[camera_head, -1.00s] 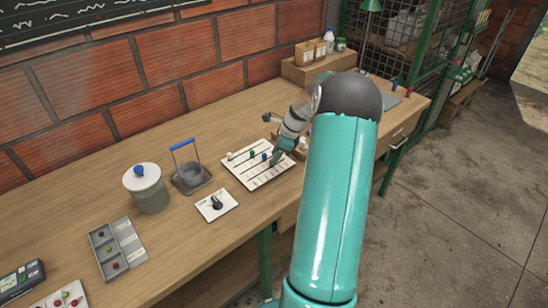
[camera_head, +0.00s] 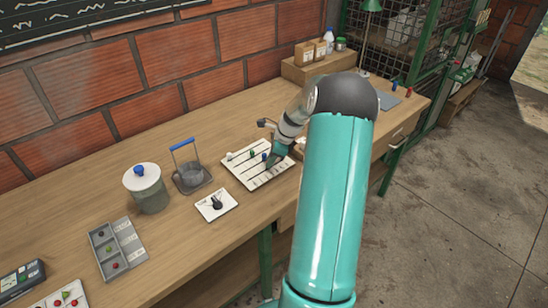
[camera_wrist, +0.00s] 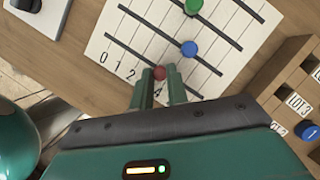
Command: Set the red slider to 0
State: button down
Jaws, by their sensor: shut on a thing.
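The white slider board (camera_head: 262,183) lies on the wooden bench with several dark parallel tracks; it also fills the upper wrist view (camera_wrist: 98,45). The red slider knob (camera_wrist: 160,73) is on the track nearest the printed numbers, between my fingertips. It is right of the 0, 1 and 2 marks, near the 4; its exact reading is unclear. My gripper (camera_wrist: 159,75) is shut on the red knob from above; in the head view my gripper (camera_head: 271,163) hides this knob. The blue knob (camera_wrist: 189,49) and green knob (camera_wrist: 193,6) sit on neighbouring tracks.
A white knob (camera_head: 229,156) is at the board's left. A wooden labelled rack (camera_wrist: 285,88) is close on the right in the wrist view.

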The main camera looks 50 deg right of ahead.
send_near(253, 180)
jog(key=w+a+f, duration=0.1)
jog(key=w+f, duration=0.1)
jog(key=f, duration=0.1)
jog(key=w+a+f, duration=0.1)
jog(key=shift+w+a+f, duration=0.2)
jog(key=shift+a, duration=0.15)
jog(key=c, duration=1.4)
grip_release()
jog(key=shift+a, duration=0.1)
jog(key=shift+o, duration=0.2)
jog(key=shift+r, duration=0.15)
jog(key=shift+s+d+r, duration=0.1)
jog(key=shift+d+r, duration=0.15)
jog(key=shift+r, duration=0.1)
jog(key=v, duration=1.2)
jog(key=shift+r, duration=0.35)
jog(key=shift+s+d, duration=0.1)
jog(key=shift+s, duration=0.05)
